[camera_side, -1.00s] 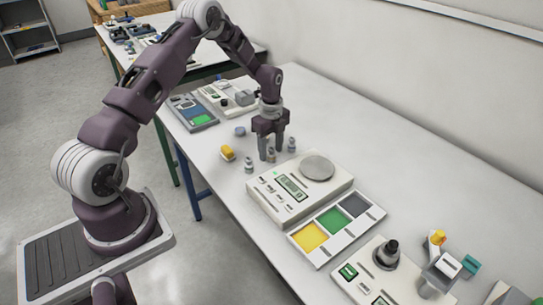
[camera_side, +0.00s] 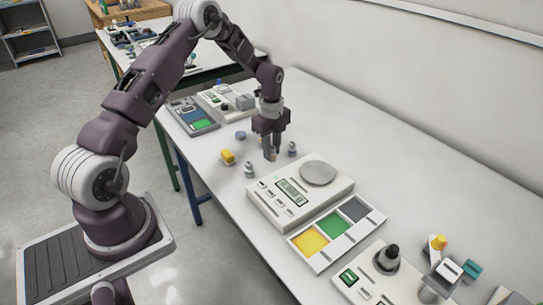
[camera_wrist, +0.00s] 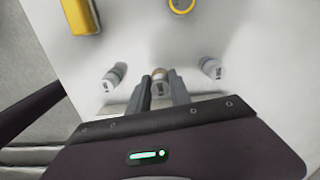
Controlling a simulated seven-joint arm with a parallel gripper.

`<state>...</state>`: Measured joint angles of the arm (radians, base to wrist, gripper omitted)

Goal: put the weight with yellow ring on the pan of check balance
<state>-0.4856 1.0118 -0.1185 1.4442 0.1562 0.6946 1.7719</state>
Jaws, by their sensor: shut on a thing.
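My gripper (camera_side: 270,156) is low over the table and shut on a small weight (camera_wrist: 158,82). In the wrist view this weight has a tan-yellow top and stands between the fingers; they hide most of it in the side view. I cannot read which balance is the check balance.
A yellow block (camera_side: 227,156) and a small round thing (camera_side: 240,135) lie left of my gripper. More devices (camera_side: 195,115) stand behind.

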